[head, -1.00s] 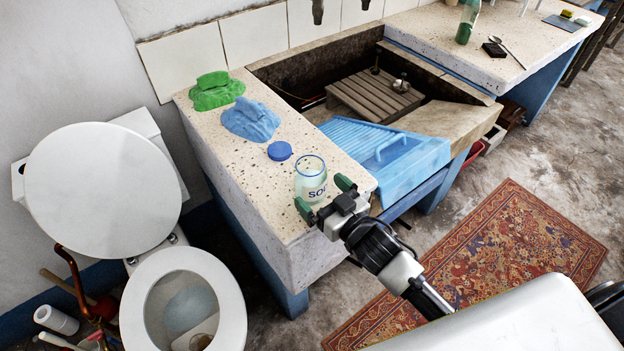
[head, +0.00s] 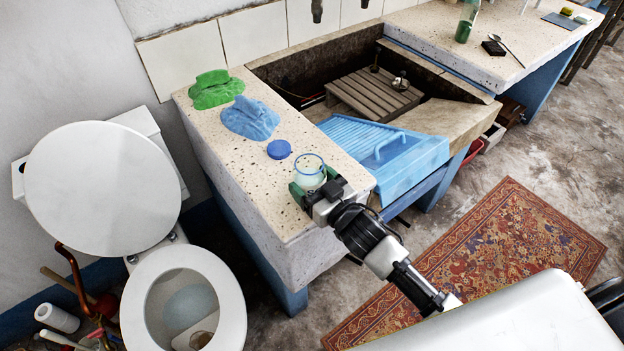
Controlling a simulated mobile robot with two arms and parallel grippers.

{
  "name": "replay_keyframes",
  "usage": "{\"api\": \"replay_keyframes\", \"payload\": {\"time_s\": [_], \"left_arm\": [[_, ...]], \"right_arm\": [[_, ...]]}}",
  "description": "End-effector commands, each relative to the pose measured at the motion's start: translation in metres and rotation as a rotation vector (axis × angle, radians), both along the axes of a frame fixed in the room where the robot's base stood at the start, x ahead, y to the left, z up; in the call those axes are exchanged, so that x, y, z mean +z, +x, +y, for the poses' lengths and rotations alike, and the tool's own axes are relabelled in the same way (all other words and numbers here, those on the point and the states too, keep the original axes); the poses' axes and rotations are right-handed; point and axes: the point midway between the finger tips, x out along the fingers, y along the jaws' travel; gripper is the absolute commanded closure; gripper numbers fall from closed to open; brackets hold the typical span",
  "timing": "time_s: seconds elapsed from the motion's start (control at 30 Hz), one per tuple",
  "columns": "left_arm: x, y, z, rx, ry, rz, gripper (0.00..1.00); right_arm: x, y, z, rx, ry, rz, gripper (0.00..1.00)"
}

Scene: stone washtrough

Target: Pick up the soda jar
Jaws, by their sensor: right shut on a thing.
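The soda jar (head: 310,167) is a clear glass jar with a blue rim and pale contents. It stands upright at the near end of the speckled stone counter (head: 262,190). My right gripper (head: 314,187) is shut on the jar, its green-tipped fingers at the jar's sides. The gripper hides the jar's lower front and its label. A round blue lid (head: 279,149) lies on the counter just behind and left of the jar. My left gripper is not in view.
A blue cloth (head: 250,118) and a green cloth (head: 216,90) lie further back on the counter. A toilet (head: 105,180) stands at left. A patterned rug (head: 490,265) covers the floor at right.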

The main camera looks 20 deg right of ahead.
Motion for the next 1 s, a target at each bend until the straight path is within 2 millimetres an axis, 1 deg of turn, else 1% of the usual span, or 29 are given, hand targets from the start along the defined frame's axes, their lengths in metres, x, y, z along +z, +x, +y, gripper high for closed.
{"api": "replay_keyframes", "payload": {"time_s": [0.13,0.2,0.23,0.3,0.37,0.47,0.5,0.57,0.8,0.9,1.0], "left_arm": [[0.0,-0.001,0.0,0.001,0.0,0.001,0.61],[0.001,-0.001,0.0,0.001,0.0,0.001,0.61],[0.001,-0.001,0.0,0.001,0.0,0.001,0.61],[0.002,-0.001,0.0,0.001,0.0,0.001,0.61],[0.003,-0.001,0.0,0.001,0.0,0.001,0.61],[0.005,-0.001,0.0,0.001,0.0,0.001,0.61],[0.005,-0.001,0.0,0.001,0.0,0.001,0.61],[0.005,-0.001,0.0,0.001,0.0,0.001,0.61],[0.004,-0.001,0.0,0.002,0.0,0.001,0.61],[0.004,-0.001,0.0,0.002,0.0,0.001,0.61],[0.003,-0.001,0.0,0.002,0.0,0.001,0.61]], "right_arm": [[0.002,0.0,0.0,0.0,0.0,-0.001,0.56],[0.005,0.0,0.0,0.0,0.0,-0.002,0.67],[0.007,0.0,0.0,0.0,-0.001,-0.001,0.67],[0.014,0.0,0.0,0.0,-0.001,-0.003,0.8],[0.022,0.0,0.0,0.001,-0.001,-0.004,0.8],[0.041,0.0,0.0,0.002,-0.002,-0.006,0.79],[0.046,0.0,-0.004,0.0,-0.005,-0.004,0.79],[0.052,0.002,-0.019,-0.001,-0.008,-0.004,0.79],[0.083,0.005,-0.072,0.0,-0.008,-0.003,0.79],[0.094,0.007,-0.09,0.0,-0.007,-0.002,0.79],[0.102,0.008,-0.103,0.0,-0.005,-0.002,0.79]]}}
